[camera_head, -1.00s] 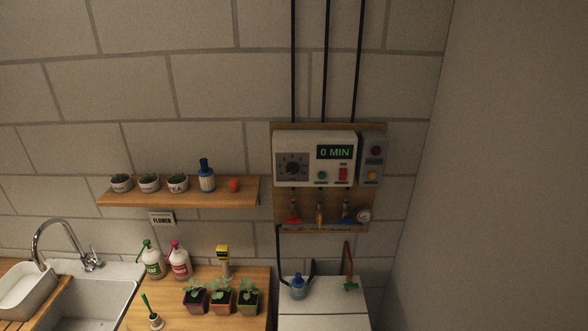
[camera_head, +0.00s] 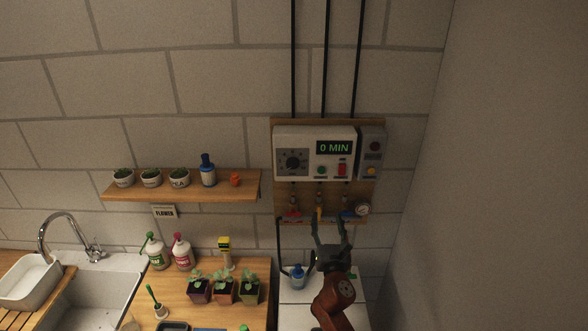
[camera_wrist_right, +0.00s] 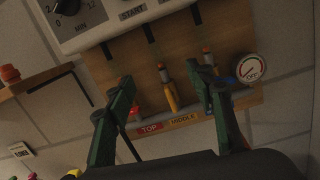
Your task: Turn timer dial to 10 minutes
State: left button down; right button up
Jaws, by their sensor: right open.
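The timer box (camera_head: 315,170) is a pale panel on a wooden board on the wall, and its display (camera_head: 334,148) reads 0 MIN. The round dark dial (camera_head: 293,162) is on the box's left side. In the right wrist view the dial (camera_wrist_right: 66,5) is cut off at the top left. My right gripper (camera_head: 329,222) is open and empty, below the box in front of the valve row. In the wrist view its two green fingers (camera_wrist_right: 160,84) stand apart, below and right of the dial, touching nothing I can make out. My left gripper is not in view.
Valves with red, yellow and blue handles sit below the box; the yellow one (camera_wrist_right: 169,92) shows between my fingers. A gauge (camera_wrist_right: 251,68) is to their right. A shelf (camera_head: 180,188) with pots is at left. Seedlings (camera_head: 224,290) stand on the counter below.

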aim_at(293, 167)
jog(key=a+r+n+t+y, duration=0.2)
jog(key=a+r+n+y, duration=0.2)
jog(key=a+r+n, duration=0.75)
jog(key=shift+m, duration=0.85)
jog(key=w+r, duration=0.1)
jog(key=w, duration=0.1)
jog(key=w+r, duration=0.1)
jog(key=w, duration=0.2)
jog(key=w+r+b, duration=0.1)
jog(key=w, duration=0.1)
jog(key=shift+w+d+r, duration=0.1)
jog(key=shift+w+r, duration=0.25)
jog(key=c, duration=1.2)
